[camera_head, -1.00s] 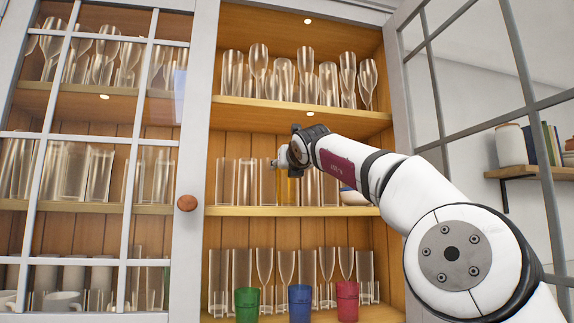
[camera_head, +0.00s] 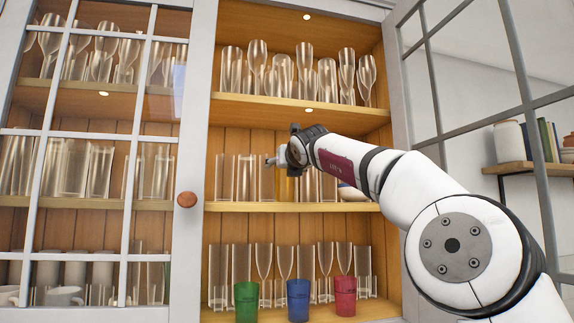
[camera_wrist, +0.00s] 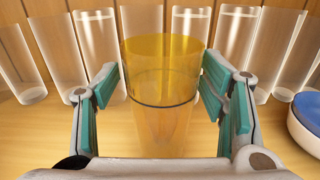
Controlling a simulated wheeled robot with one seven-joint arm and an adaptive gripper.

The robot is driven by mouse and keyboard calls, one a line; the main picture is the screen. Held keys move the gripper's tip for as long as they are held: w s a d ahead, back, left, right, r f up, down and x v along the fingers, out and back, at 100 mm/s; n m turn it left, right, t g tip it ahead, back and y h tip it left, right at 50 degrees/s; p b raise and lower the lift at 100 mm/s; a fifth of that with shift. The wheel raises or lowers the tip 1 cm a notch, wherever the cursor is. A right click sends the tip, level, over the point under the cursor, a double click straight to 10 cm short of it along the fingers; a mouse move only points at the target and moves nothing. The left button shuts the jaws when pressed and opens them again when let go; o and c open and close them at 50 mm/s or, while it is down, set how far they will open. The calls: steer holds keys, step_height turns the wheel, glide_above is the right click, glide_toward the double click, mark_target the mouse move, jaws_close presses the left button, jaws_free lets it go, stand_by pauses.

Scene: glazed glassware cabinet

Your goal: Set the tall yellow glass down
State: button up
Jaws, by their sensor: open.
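The tall yellow glass (camera_wrist: 162,75) stands upright on the wooden shelf in the wrist view, between the two fingers of my gripper (camera_wrist: 165,98). In the head view my gripper (camera_head: 277,160) is at the middle shelf (camera_head: 240,207) of the open cabinet. The yellow glass (camera_head: 285,188) shows there only in part, mostly hidden behind my gripper and arm.
Clear glasses (camera_wrist: 96,38) stand close behind and beside the yellow glass. A blue-and-white bowl (camera_wrist: 308,122) is close on the right. Green (camera_head: 246,301), blue (camera_head: 298,299) and red (camera_head: 345,296) cups stand on the lower shelf. The open glazed door (camera_head: 475,70) is at the right.

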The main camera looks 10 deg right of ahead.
steer(key=s, duration=1.2)
stand_by(0.3)
steer(key=s+a+f+n+y, duration=0.2)
steer(key=s+a+f+n, duration=0.1)
steer(key=a+n, duration=0.4)
steer(key=s+a+f+n+y, duration=0.1)
steer(key=s+a+f+n, duration=0.15)
steer(key=a+n, duration=0.4)
steer(key=s+a+f+n+g+y, duration=0.2)
steer(key=s+f+n+g, duration=0.1)
steer(key=s+f+n, duration=0.65)
steer(key=s+d+f+n+g+h, duration=0.2)
steer(key=s+d+f+n+g, duration=0.2)
steer(key=s+f, duration=0.8)
steer(key=s+d+f+n+g+h, duration=0.3)
steer(key=s+d+f+n, duration=0.6)
steer(key=f, duration=0.6)
steer(key=s+d+g, duration=0.2)
steer(key=s, duration=0.1)
steer(key=shift+s+d+f, duration=0.2)
steer(key=shift+s+f, duration=0.15)
steer(key=shift+s, duration=0.05)
